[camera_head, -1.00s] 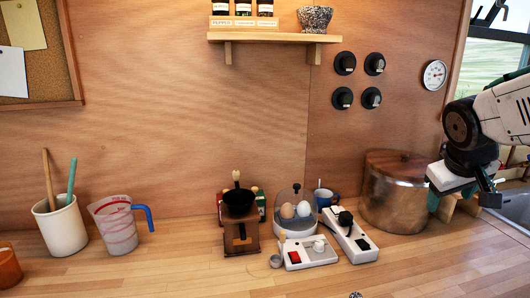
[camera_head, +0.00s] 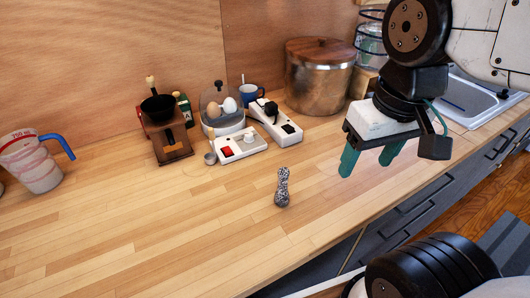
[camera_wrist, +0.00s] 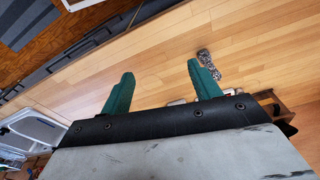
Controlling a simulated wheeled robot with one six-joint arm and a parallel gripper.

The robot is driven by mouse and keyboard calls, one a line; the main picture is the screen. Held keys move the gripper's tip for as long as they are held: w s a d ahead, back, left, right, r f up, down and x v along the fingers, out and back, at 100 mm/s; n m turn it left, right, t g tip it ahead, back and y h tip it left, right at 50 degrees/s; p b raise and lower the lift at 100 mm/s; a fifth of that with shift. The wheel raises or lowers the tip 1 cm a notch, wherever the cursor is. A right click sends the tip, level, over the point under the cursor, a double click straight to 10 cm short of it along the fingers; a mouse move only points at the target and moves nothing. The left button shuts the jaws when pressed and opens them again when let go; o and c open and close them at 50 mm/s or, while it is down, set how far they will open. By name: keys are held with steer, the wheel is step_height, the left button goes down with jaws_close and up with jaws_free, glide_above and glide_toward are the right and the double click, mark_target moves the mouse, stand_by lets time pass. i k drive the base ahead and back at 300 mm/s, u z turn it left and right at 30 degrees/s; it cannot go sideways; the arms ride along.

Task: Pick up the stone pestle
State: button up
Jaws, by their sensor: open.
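The stone pestle (camera_head: 282,188) is a small speckled grey piece with a narrow waist. It stands upright on the wooden counter, near the front edge. My gripper (camera_head: 367,166) has green fingers, spread apart and empty. It hangs above the counter to the right of the pestle in the head view. In the wrist view the pestle (camera_wrist: 207,62) shows just beyond the tip of the right-hand finger of my gripper (camera_wrist: 160,70), outside the gap between the fingers.
An egg cooker (camera_head: 223,118), a white switch box (camera_head: 238,147), a coffee grinder (camera_head: 171,141) and a large metal pot (camera_head: 318,84) stand toward the wall. A measuring jug (camera_head: 32,165) is at the left. The counter around the pestle is clear.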

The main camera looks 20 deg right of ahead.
mark_target(282, 197)
steer(key=k, duration=1)
steer(key=u, duration=2.15)
steer(key=i, duration=1.3)
steer(key=z, duration=1.55)
